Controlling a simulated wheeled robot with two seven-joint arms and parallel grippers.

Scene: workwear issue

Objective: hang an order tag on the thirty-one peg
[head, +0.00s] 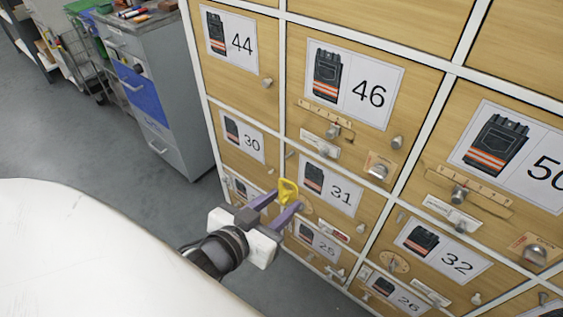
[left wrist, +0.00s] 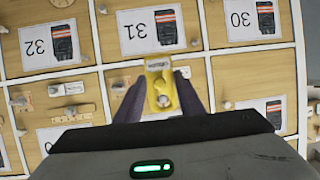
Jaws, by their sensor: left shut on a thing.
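My left gripper (head: 282,204) is shut on a yellow order tag (head: 288,191) and holds it in front of the thirty-one door, just left of its number card (head: 330,187). In the left wrist view, which is upside down, the tag (left wrist: 160,82) stands between the fingers (left wrist: 160,98), with a pale printed strip and a round spot like a hole. A small grey peg (head: 288,155) is at the upper left of the thirty-one card; it also shows in the left wrist view (left wrist: 195,42). The tag looks apart from it. My right gripper is not in view.
The cabinet has neighbouring doors with cards for 30 (head: 243,138), 46 (head: 354,84) and 32 (head: 442,248), with knobs and small fittings sticking out. A grey drawer unit (head: 190,110) stands at the left, with open floor (head: 90,135) before it.

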